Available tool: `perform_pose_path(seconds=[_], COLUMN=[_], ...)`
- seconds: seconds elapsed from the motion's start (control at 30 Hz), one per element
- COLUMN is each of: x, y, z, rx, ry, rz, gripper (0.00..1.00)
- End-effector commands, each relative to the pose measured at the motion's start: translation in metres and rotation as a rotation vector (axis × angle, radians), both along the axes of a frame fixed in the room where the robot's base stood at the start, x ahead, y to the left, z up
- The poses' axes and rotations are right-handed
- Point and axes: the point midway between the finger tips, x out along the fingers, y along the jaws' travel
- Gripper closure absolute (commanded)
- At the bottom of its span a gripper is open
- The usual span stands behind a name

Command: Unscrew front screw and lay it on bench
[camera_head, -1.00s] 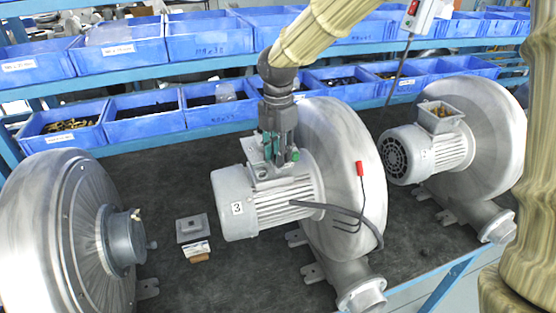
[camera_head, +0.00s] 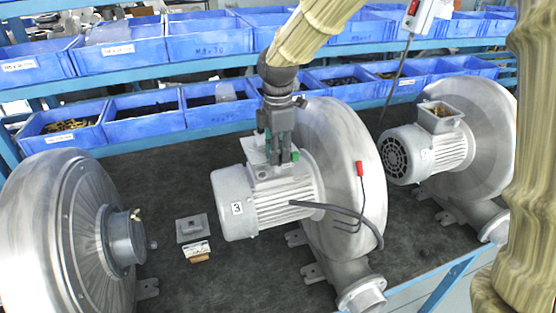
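My gripper (camera_head: 281,158) points down over the terminal box (camera_head: 259,152) on top of the motor labelled 3 (camera_head: 235,208). The fingers reach to the box, and green shows at their tips. The front screw is not visible; the gripper hides part of the box and the screw is too small to make out. I cannot tell whether the fingers are shut on anything. The dark bench (camera_head: 215,275) has bare surface in front of and to the left of the motor.
A grey box cover (camera_head: 191,227) and a small labelled block (camera_head: 198,250) lie on the bench to the left. Another blower (camera_head: 70,240) stands at the left and one (camera_head: 440,145) at the right. A dark cable with a red end (camera_head: 360,170) hangs by the middle blower. Blue bins (camera_head: 142,117) line the back.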

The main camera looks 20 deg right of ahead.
Motion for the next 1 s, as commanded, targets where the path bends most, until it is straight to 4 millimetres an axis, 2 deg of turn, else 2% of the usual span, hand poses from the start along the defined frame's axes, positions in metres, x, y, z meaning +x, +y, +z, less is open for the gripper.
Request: perform_pose_path(seconds=[0.17,0.5,1.0], x=[0.0,0.0003,0.0003], y=[0.0006,0.0005,0.0003], z=[0.0003,0.0005,0.0005], rx=[0.004,0.004,0.003], ry=[0.0,-0.002,-0.002], rz=[0.134,0.584,1.167], gripper=[1.0,1.0,1.0])
